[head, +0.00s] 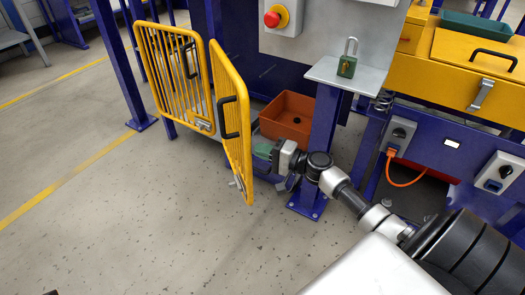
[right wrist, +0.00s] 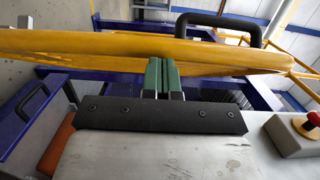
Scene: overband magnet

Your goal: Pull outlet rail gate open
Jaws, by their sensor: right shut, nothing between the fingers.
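Two yellow barred gate leaves stand left of the machine in the head view. The nearer leaf (head: 232,120), with a black handle (head: 233,117), is angled outward to the front; the farther leaf (head: 176,75) stands behind it at the left. I cannot tell which one is the outlet rail gate. My right gripper (head: 264,152) is at the right side of the nearer leaf, below handle height. In the right wrist view its green fingers (right wrist: 161,78) are shut and empty, close against a yellow gate bar (right wrist: 90,42); contact is unclear. A black handle (right wrist: 215,22) shows beyond it. My left gripper is not in view.
An orange bin (head: 287,117) is behind my right gripper. A blue post (head: 322,125) carries a grey shelf with a green padlock (head: 347,65). A red stop button (head: 273,18) is above. The floor left of and before the gates is clear.

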